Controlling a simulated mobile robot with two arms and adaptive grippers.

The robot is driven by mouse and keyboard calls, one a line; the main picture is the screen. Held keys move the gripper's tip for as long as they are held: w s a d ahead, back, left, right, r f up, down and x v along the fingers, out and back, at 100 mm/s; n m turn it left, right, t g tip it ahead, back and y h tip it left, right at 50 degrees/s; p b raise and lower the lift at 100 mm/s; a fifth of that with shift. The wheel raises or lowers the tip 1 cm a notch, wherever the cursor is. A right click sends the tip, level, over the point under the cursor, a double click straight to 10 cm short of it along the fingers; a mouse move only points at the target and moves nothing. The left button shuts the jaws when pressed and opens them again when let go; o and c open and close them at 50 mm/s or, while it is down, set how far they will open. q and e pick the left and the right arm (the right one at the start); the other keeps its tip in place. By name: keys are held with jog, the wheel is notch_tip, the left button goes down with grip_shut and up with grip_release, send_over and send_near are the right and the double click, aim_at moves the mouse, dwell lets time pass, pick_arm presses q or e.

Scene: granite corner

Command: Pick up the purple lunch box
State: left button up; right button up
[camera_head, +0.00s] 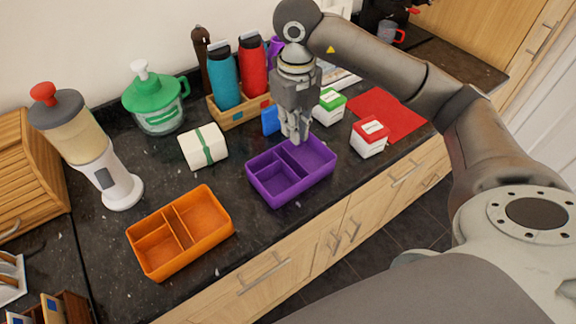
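The purple lunch box (262,190) sits open on the dark granite counter near its front edge, with dividers forming compartments inside. My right gripper (296,136) points down at the box's back rim, its fingertips overlapping that rim in the picture. I cannot tell whether the fingers touch the rim or are around it, nor whether they are open or shut. The box rests flat on the counter. My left gripper is not in view.
An orange lunch box (222,236) lies to the left. Behind stand a wooden rack (233,118) with teal and red bottles, a white roll (205,147) and a green-lidded jar (158,105). A red-topped box (369,138) and red mat (388,113) are at right.

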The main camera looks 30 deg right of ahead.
send_over(294, 159)
notch_tip(294, 159, down, 5)
jog(key=shift+w+d+r+p, duration=0.1)
jog(key=shift+d+r+p, duration=0.1)
jog(key=shift+p, duration=0.2)
notch_tip(294, 159, down, 4)
jog(key=shift+a+f+p, duration=0.15)
jog(key=shift+f+p, duration=0.1)
jog(key=shift+p, duration=0.8)
jog(key=shift+f, duration=0.5)
grip_shut()
